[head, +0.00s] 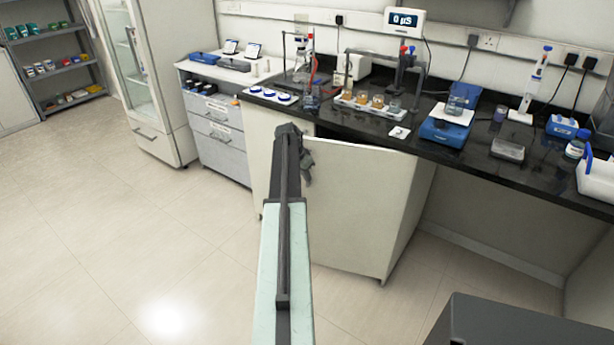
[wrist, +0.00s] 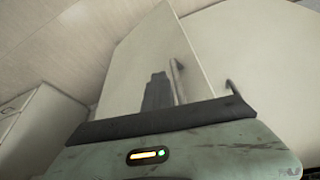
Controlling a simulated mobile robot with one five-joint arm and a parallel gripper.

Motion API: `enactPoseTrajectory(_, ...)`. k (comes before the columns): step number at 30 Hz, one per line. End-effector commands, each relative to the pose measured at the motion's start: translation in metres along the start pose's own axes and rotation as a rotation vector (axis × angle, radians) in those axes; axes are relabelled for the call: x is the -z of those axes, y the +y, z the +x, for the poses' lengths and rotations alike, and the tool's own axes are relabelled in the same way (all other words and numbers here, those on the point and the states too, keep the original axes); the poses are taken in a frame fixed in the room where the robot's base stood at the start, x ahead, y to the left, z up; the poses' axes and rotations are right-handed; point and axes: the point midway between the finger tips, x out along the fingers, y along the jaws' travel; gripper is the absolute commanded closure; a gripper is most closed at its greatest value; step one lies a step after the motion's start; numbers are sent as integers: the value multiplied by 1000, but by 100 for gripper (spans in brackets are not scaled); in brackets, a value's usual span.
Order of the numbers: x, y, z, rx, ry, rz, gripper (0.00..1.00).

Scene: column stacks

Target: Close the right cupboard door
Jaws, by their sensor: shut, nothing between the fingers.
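The right cupboard door (head: 352,205) is a plain off-white panel under the black counter. It stands ajar, with a dark gap between its top edge and the counter. The left cupboard door (head: 261,165) is pale and partly hidden behind my arm. My gripper (head: 307,170) is dark and shut, with nothing held, at the upper left part of the right door; I cannot tell whether it touches. In the wrist view a pale door panel (wrist: 205,60) with a slim upright handle (wrist: 178,80) shows close ahead.
The black counter (head: 462,165) above carries a blue balance (head: 446,130), beakers and stands. A grey drawer unit (head: 218,135) stands left of the cupboard. Tiled floor (head: 130,220) is clear at left. A dark box-like shape (head: 510,325) fills the lower right.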

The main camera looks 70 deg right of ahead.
Motion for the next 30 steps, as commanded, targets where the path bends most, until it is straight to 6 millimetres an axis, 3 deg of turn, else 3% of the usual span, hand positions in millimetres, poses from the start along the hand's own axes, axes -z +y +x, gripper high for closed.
enactPoseTrajectory(7, 0, 0, 0, 0, 0, 0, 100)
enactPoseTrajectory(9, 0, 0, 0, 0, 0, 0, 82)
enactPoseTrajectory(10, 0, 0, 0, 0, 0, 0, 80)
enactPoseTrajectory(20, 0, 0, -2, 0, 0, -1, 80)
enactPoseTrajectory(26, 2, 0, -26, 0, 0, -1, 80)
enactPoseTrajectory(30, 3, 1, -53, 0, 0, -2, 80)
